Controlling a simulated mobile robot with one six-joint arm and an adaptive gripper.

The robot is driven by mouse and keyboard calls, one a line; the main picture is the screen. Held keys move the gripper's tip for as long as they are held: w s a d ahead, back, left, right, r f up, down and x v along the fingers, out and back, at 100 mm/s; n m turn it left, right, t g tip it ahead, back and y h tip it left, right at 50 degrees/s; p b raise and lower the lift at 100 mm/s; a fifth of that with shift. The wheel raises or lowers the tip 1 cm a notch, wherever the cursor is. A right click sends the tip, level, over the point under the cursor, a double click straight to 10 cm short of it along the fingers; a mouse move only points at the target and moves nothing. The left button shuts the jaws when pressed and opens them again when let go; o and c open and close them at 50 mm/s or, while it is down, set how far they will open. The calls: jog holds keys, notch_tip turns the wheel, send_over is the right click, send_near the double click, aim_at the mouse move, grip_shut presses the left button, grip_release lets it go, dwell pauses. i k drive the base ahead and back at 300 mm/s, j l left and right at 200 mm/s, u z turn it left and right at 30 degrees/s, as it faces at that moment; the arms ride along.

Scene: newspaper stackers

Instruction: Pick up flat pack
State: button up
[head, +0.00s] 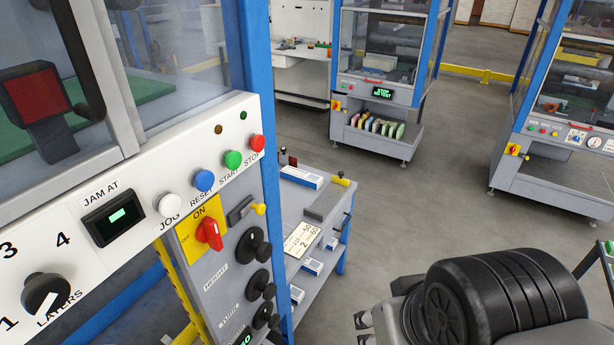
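I cannot tell for certain which thing is the flat pack. A flat white box with blue edges (301,177) lies at the back of the grey bench (318,232), beyond the blue post. A grey block (327,202) lies nearer on the same bench. My gripper (362,330) shows at the bottom centre, left of my dark arm. Its two small grey fingertips look apart, with nothing seen between them. It is in front of the bench and clear of both things. Much of it is hidden by the arm.
A machine control panel (150,205) with coloured buttons and a red switch (209,234) fills the left. Two more machines (384,92) (575,135) stand behind. Grey floor (440,200) between is open.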

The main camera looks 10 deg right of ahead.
aim_at(312, 182)
jog(key=i+l+z, duration=0.45)
jog(key=i+l, duration=0.15)
jog(key=i+l+z, duration=0.45)
jog(key=i+l, duration=0.2)
jog(key=i+j+u, duration=0.15)
jog(key=i+u, duration=0.6)
jog(key=u, duration=0.2)
jog(key=i+u, duration=0.45)
jog(key=i+l+u, duration=0.25)
jog(key=u, duration=0.2)
jog(key=i+u, duration=0.45)
jog(key=i+l, duration=0.05)
jog(key=i, duration=0.05)
